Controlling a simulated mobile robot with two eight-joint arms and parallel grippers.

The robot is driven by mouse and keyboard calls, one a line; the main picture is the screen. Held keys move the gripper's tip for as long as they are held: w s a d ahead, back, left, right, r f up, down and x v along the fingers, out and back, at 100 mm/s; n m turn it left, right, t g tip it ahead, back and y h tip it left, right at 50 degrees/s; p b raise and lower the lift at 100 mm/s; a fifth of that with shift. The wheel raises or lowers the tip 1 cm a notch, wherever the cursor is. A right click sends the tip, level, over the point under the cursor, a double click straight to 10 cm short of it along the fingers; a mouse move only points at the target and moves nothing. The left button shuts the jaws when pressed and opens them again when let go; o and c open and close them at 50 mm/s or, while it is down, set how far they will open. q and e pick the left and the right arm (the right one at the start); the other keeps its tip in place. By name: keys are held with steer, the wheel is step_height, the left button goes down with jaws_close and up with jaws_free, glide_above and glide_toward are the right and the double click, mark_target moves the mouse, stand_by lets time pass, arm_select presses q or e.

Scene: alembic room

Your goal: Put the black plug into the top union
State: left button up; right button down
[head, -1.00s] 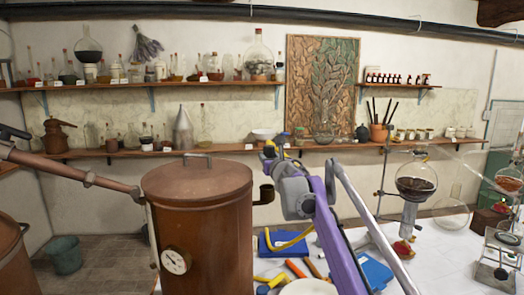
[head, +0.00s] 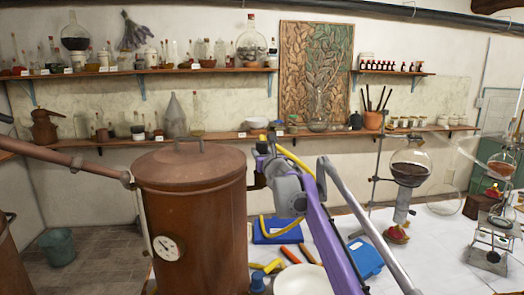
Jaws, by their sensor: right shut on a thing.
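The copper still (head: 195,215) stands left of centre with a round dial on its front. A small dark outlet fitting (head: 257,181) sticks out from its right side; I cannot tell whether it is the top union. My right gripper (head: 262,152), on the purple and grey arm, is by the still's upper right edge, just above this fitting. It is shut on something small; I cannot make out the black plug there. Whether the gripper touches the still cannot be told. My left gripper is out of view.
Below my right arm, the white table holds a blue case (head: 278,231), a light blue box (head: 365,258), a pale round dish (head: 302,281) and hand tools. A glass flask (head: 410,170) on a stand is to the right. Shelves of glassware line the wall.

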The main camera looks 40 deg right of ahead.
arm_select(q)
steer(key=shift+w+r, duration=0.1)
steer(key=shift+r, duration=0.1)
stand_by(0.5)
arm_select(e)
steer(key=shift+s+r, duration=0.1)
arm_select(q)
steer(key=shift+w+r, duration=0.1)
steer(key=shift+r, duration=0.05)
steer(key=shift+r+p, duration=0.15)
steer(key=shift+p, duration=0.2)
arm_select(e)
steer(key=shift+f, duration=1.75)
stand_by(1.9)
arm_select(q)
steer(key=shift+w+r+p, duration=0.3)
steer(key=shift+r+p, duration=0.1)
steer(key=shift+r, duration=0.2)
arm_select(e)
steer(key=shift+f, duration=0.7)
stand_by(1.8)
